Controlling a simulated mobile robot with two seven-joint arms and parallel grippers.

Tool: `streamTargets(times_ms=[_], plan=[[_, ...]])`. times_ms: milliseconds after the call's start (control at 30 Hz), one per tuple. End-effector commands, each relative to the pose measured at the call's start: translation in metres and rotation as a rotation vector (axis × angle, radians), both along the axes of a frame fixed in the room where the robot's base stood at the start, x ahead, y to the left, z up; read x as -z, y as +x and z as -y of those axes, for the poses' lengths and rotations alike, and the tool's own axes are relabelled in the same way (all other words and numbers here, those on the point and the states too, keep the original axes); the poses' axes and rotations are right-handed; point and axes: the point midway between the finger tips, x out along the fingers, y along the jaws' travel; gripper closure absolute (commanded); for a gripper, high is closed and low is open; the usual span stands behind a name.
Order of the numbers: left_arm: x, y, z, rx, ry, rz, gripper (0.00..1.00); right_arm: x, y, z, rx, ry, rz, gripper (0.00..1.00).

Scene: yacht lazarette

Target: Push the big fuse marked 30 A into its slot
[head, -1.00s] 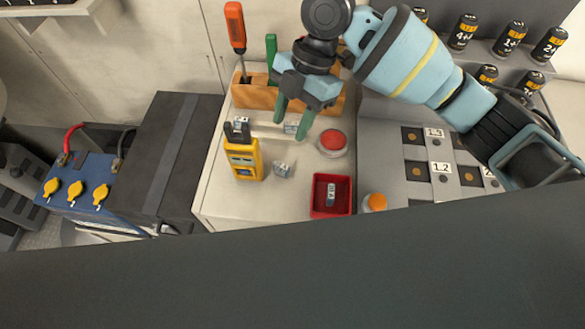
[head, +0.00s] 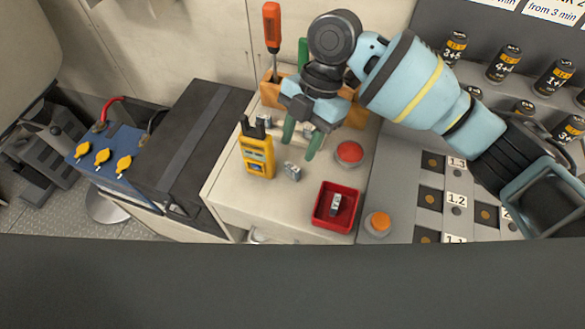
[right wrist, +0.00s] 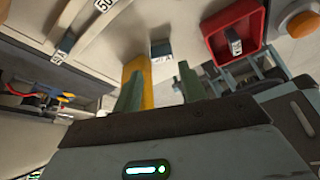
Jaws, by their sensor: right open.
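My right gripper (head: 299,147) is open and empty above the white bench top, with its green fingers pointing down; its fingers also show in the right wrist view (right wrist: 160,80). A small grey fuse (head: 292,171) lies on the bench just in front of the fingers, apart from them. It appears beyond the fingers in the right wrist view (right wrist: 161,48). Another fuse (head: 335,204) lies in a red tray (head: 318,219). Further small grey pieces show behind the yellow tester (head: 263,121) and behind the fingers (head: 308,130). No 30 A mark is readable. My left gripper is not in view.
A yellow tester (head: 257,157) stands left of the loose fuse. A red button (head: 349,153) and an orange button (head: 378,222) are to the right. A wooden tool block (head: 271,94) is behind. A black box (head: 190,135) stands left of the bench.

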Motion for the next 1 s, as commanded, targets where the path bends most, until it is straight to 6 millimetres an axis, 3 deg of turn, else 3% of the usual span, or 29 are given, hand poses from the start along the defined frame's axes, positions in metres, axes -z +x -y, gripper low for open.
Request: streamTargets(times_ms=[167,533,833,1000], plan=[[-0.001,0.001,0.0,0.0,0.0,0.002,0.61,0.004,-0.001,-0.001,0.0,0.001,0.001,0.58],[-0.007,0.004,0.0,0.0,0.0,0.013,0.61,0.046,-0.013,-0.007,-0.001,0.002,0.0,0.58],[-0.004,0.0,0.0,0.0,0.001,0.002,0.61,0.052,-0.014,-0.008,-0.001,0.002,0.0,0.58],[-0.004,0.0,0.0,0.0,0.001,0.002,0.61,0.051,-0.014,-0.008,-0.001,0.002,0.0,0.79]])
